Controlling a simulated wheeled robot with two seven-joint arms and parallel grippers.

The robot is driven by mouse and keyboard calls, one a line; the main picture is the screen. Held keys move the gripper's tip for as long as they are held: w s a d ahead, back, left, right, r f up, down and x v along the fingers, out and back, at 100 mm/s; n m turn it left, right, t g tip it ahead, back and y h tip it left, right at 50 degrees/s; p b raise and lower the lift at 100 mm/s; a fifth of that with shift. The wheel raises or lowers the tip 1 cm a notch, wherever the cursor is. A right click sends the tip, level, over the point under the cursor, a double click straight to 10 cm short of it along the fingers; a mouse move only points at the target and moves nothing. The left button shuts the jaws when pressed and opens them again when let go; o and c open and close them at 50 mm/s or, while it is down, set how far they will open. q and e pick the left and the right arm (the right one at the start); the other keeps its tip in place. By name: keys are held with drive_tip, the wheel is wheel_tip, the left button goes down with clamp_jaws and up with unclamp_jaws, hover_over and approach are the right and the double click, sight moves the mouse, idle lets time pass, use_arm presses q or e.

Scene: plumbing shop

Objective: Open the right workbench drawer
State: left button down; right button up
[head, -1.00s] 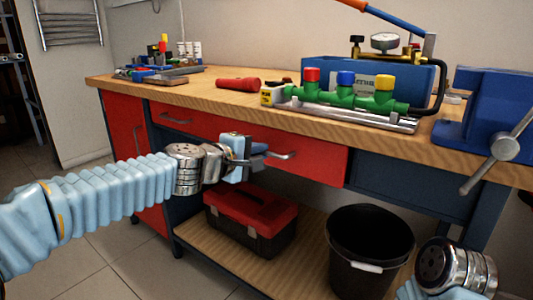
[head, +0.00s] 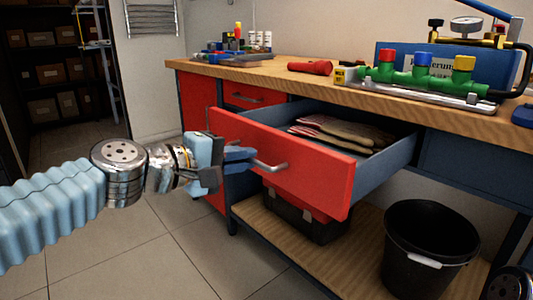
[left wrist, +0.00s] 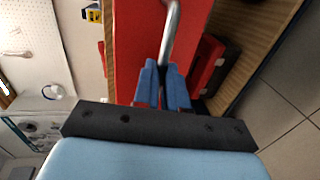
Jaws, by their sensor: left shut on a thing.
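The right workbench drawer (head: 315,172) has a red front and stands well out from the bench, open, with folded cloth-like items (head: 340,132) inside. Its metal bar handle (head: 268,165) runs across the front. My left gripper (head: 245,160) is at the left part of this handle and shut on it. In the left wrist view, the blue fingers (left wrist: 163,85) close around the end of the handle (left wrist: 170,35), with the red drawer front behind. My right gripper is not visible; only a bit of my right arm shows at the lower right corner.
The left drawer (head: 255,95) is shut. A black bucket (head: 425,240) and a red and black toolbox (head: 300,215) stand on the lower shelf (head: 265,235). The benchtop (head: 290,85) holds a red flashlight (head: 310,67) and a green pipe manifold (head: 425,72). The floor in front is clear.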

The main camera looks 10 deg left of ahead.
use_arm(q)
drive_tip(key=shift+s+a+f, duration=0.1)
drive_tip(key=shift+s+a, duration=0.4)
drive_tip(key=shift+s, duration=0.2)
drive_tip(key=shift+s+a, duration=0.45)
drive_tip(key=shift+s, duration=0.25)
drive_tip(key=c, duration=1.2)
unclamp_jaws()
drive_tip(key=p+v, duration=0.1)
drive_tip(key=v, duration=1.2)
drive_tip(key=shift+s+a+p, duration=0.25)
drive_tip(key=shift+s+p, duration=0.05)
drive_tip(key=shift+w, duration=0.1)
